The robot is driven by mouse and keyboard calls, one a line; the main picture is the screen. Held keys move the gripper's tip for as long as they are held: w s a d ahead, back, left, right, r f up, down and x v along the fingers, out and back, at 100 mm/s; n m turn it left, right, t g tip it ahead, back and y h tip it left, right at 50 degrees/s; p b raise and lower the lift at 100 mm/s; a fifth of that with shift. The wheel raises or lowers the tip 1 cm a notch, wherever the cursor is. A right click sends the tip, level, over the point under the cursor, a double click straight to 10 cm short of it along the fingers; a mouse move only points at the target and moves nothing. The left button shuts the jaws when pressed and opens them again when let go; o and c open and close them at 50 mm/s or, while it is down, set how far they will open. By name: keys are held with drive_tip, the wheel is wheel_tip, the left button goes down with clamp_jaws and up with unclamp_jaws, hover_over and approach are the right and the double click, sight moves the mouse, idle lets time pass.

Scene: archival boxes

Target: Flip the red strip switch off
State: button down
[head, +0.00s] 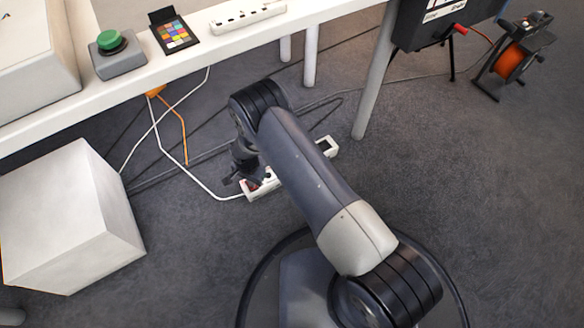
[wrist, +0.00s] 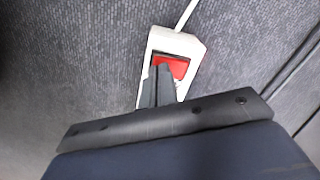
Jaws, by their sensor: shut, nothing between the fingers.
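A white power strip (head: 327,146) lies on the grey floor under the table, partly hidden behind my arm. Its left end carries a red switch (head: 251,185). In the wrist view the strip's white end (wrist: 178,42) and the red switch (wrist: 174,66) show close up, with a white cord leaving the end. My gripper (wrist: 158,78) is shut and empty. Its fingertips overlap the left part of the switch in the wrist view; I cannot tell whether they touch it. In the head view my gripper (head: 245,182) is small and dark beside the strip's switch end. The rest of the strip is hidden in the wrist view.
A white table (head: 330,12) runs above, with a leg (head: 375,80) right of the strip. A white box (head: 70,215) stands on the floor at left. White, orange and dark cables cross the floor. An orange cable reel (head: 510,62) stands far right.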

drive_tip(key=shift+f, duration=0.35)
drive_tip(key=shift+r, duration=0.1)
drive_tip(key=shift+r+p, duration=1.75)
drive_tip(key=shift+r, duration=1.7)
drive_tip(key=shift+f, duration=0.1)
wheel_tip(320, 180, down, 7)
drive_tip(key=b, duration=0.3)
drive_tip(key=shift+b, duration=0.3)
